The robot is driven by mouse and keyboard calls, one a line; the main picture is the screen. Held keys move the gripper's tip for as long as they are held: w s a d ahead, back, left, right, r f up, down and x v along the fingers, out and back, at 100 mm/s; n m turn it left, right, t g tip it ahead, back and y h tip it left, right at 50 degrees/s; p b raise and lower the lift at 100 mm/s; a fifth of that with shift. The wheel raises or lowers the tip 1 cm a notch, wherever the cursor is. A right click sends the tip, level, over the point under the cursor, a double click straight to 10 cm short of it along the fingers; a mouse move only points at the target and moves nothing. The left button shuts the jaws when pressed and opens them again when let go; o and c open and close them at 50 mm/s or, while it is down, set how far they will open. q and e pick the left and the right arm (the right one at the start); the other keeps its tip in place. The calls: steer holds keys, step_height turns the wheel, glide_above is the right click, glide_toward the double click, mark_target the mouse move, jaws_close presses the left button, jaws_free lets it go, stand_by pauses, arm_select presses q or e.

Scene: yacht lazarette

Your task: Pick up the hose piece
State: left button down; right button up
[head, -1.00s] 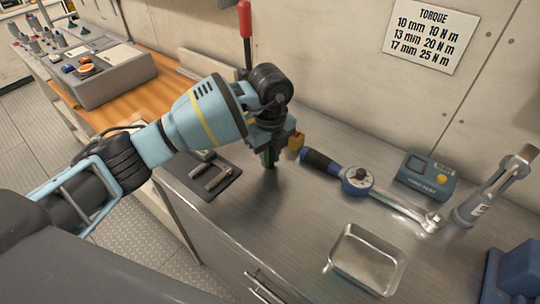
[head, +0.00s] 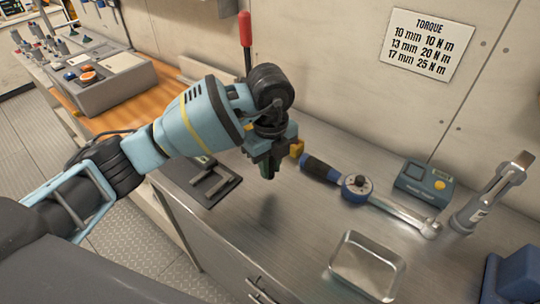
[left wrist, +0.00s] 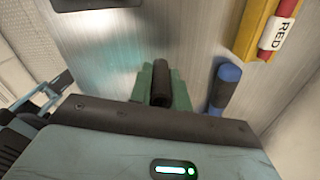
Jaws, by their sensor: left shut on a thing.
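The hose piece (left wrist: 162,86) is a short dark tube. In the left wrist view it sits between the green fingers of my left gripper (left wrist: 162,90), which is shut on it. In the head view my left gripper (head: 266,165) points down over the steel bench, left of the torque wrench. There the hose piece is mostly hidden by the fingers, and a soft dark patch lies on the bench below. The fingertips look a little above the surface. My right gripper is not in view.
A torque wrench (head: 357,187) lies right of the gripper, with a yellow block (head: 297,149) close behind. A metal tray (head: 340,268), a blue-grey tester (head: 421,185) and a grey upright tool (head: 487,198) stand right. A dark mat (head: 228,186) lies left. The bench front-centre is clear.

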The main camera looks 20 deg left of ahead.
arm_select(q)
steer(key=s+d, duration=0.1)
steer(key=s, duration=0.2)
steer(key=s+d, duration=0.1)
steer(key=s, duration=0.3)
steer(key=s+d+r, duration=0.1)
steer(key=s, duration=0.3)
steer(key=shift+s+d+p, duration=0.1)
steer(key=shift+d+p, duration=0.1)
steer(key=shift+p, duration=0.2)
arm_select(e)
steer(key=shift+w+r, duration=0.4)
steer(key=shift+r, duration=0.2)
